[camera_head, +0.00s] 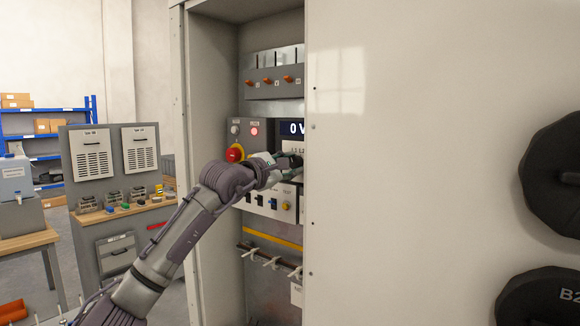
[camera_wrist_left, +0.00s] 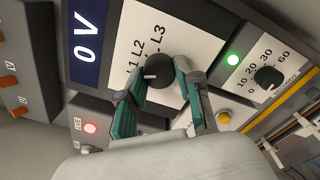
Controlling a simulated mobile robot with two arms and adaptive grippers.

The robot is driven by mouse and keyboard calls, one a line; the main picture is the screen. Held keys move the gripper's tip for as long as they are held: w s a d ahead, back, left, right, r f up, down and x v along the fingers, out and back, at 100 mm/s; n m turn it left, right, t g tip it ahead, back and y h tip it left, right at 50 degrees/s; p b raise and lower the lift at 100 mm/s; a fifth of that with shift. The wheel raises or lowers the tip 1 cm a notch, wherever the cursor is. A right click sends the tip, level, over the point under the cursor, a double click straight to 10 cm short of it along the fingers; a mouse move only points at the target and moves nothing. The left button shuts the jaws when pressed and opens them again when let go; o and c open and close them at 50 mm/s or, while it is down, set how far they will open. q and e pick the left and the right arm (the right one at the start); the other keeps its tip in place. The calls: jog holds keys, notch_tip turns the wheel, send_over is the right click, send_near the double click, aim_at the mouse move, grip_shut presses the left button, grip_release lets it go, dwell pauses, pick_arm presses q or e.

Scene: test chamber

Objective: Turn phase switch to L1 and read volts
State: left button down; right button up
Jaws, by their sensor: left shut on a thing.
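The phase switch is a round dark knob (camera_wrist_left: 158,69) with a white pointer mark, on a white plate (camera_wrist_left: 193,31) lettered L2 and L3 and a partly covered label ending in 1. Its mark points left in the left wrist view, near that covered label. My left gripper (camera_wrist_left: 160,82) has its two green-padded fingers on either side of the knob, shut on it. In the head view the gripper (camera_head: 289,163) reaches into the cabinet and hides the knob. The volt display (camera_wrist_left: 86,38) reads 0 V; it also shows in the head view (camera_head: 293,128). My right gripper is out of view.
A red emergency button (camera_head: 235,153) and a lit red lamp (camera_head: 254,131) sit left of the gripper. A numbered dial (camera_wrist_left: 268,77) and green lamp (camera_wrist_left: 233,59) are near the switch. A large pale panel (camera_head: 420,200) borders the opening on the right.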

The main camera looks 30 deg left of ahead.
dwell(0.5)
pick_arm(q)
jog(key=c, duration=0.8)
grip_release()
jog(key=shift+o, duration=0.2)
jog(key=s, duration=1.2)
jog(key=shift+a+f, duration=0.15)
jog(key=shift+a, duration=0.1)
jog(key=s+r+b, duration=0.2)
jog(key=s+r, duration=0.2)
jog(key=s, duration=0.4)
jog(key=s+a+r+b, duration=0.1)
jog(key=s+r+b, duration=0.1)
jog(key=s+r, duration=0.3)
jog(key=s, duration=0.3)
jog(key=shift+a+r+b, duration=0.15)
jog(key=shift+r+b, duration=0.1)
jog(key=shift+b, duration=0.05)
